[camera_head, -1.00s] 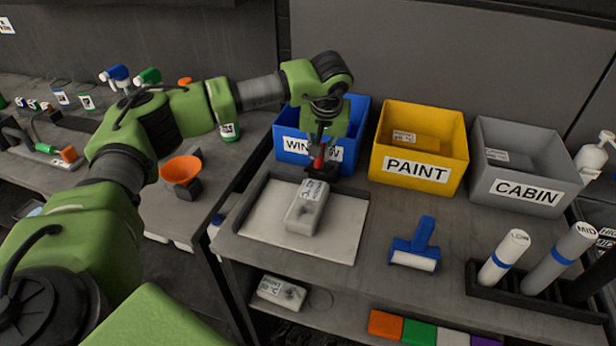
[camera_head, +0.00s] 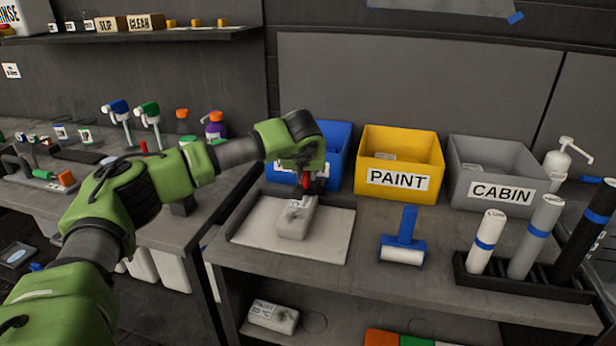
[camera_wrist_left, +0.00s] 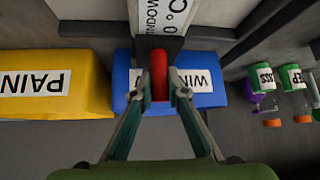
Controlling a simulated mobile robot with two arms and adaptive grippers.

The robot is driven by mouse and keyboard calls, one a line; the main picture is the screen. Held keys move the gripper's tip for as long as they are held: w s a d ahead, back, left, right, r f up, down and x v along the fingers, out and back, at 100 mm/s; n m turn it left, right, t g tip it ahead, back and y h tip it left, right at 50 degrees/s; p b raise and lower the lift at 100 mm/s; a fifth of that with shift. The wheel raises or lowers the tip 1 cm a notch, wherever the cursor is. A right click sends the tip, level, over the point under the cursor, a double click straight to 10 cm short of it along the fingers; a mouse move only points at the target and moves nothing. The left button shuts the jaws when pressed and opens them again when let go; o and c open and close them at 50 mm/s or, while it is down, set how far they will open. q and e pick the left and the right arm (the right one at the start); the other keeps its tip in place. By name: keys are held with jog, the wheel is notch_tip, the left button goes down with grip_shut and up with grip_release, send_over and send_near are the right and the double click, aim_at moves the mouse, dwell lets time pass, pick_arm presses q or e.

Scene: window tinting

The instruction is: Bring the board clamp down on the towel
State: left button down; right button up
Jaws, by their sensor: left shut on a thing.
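The towel (camera_head: 293,222) is a pale folded bundle with a printed label. It lies on the white board (camera_head: 262,226). My left gripper (camera_head: 305,187) is at the board's far edge, above the towel's far end. It is shut on the red handle of the board clamp (camera_head: 307,184). In the left wrist view the red handle (camera_wrist_left: 159,76) sits between the fingertips (camera_wrist_left: 158,92). The clamp's dark block lies in front of it, overlapping the end of the labelled towel (camera_wrist_left: 166,14). I cannot tell whether the block touches the towel. My right gripper is not in view.
Behind the board stand a blue bin (camera_head: 337,143), a yellow PAINT bin (camera_head: 400,179) and a grey CABIN bin (camera_head: 497,190). A blue roller (camera_head: 403,238) and a rack of tubes (camera_head: 520,280) are to the right. Bare table shows between board and roller.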

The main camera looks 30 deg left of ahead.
pick_arm(q)
jog(key=c, duration=2)
grip_release()
jog(key=shift+o, duration=0.2)
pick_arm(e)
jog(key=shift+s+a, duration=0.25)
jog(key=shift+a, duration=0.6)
pick_arm(q)
jog(key=v, duration=1.2)
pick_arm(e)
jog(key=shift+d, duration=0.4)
